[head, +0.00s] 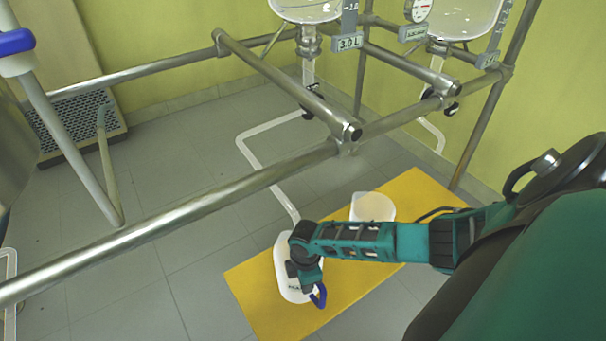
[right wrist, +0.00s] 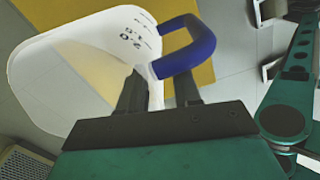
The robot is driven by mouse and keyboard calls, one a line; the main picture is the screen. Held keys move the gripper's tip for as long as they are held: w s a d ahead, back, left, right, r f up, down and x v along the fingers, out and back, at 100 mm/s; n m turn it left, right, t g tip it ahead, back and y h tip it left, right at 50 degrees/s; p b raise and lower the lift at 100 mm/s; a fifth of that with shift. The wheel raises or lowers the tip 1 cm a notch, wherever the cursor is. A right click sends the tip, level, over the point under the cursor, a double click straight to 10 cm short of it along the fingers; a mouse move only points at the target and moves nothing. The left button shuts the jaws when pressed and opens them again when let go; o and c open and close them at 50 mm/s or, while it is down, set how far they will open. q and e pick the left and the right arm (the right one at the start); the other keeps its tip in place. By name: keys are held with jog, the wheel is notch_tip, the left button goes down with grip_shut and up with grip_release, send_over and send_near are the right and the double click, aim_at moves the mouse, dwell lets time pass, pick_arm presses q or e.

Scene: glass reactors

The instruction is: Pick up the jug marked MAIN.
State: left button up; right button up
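A white jug (head: 284,260) with a blue handle (head: 319,296) stands on the yellow mat (head: 250,283). A small dark marking on it is too small to read. My right gripper (head: 308,284) is over the jug's handle side and hides part of it. In the right wrist view, the jug (right wrist: 70,75) shows scale marks, and its blue handle (right wrist: 195,50) is just beyond the fingertips. The right fingers (right wrist: 158,92) are apart, with a narrow white part of the jug showing between them. My left gripper is not in view.
A second white vessel (head: 373,207) stands on the mat behind my right forearm. A metal pipe frame (head: 190,218) crosses in front of glass reactors (head: 305,8). A clear tube (head: 262,170) runs down towards the jug. Grey floor (head: 200,255) is open left of the mat.

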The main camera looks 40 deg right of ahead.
jog(key=shift+f, duration=0.1)
grip_shut()
dwell(1.4)
